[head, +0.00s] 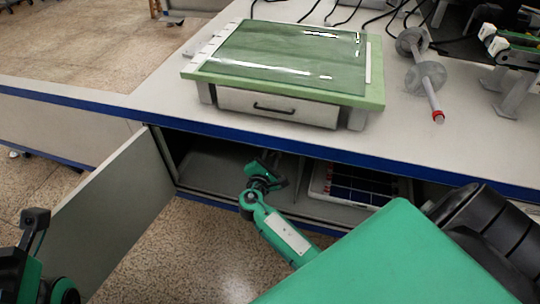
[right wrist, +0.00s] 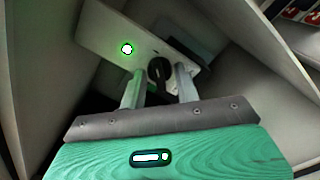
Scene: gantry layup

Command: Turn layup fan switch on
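In the right wrist view a pale switch panel (right wrist: 105,35) sits inside the cabinet, tilted in the picture. It carries a bright green round light (right wrist: 127,49) and a dark oval knob (right wrist: 158,72). My right gripper (right wrist: 160,88) is open, with one finger on each side of the knob. I cannot tell whether the fingers touch it. In the head view my right gripper (head: 262,172) is inside the open cabinet below the bench; its fingertips and the panel are hidden there. My left gripper (head: 36,222) is partly in view at the lower left, away from the cabinet; its opening is unclear.
The open cabinet door (head: 115,210) stands left of my right arm. The bench (head: 160,95) overhangs the cabinet and bears a green layup table (head: 375,100) with a drawer (head: 275,105). A white tray (head: 320,185) lies in the cabinet's right part. A dumbbell-like roller (head: 425,77) lies on the bench.

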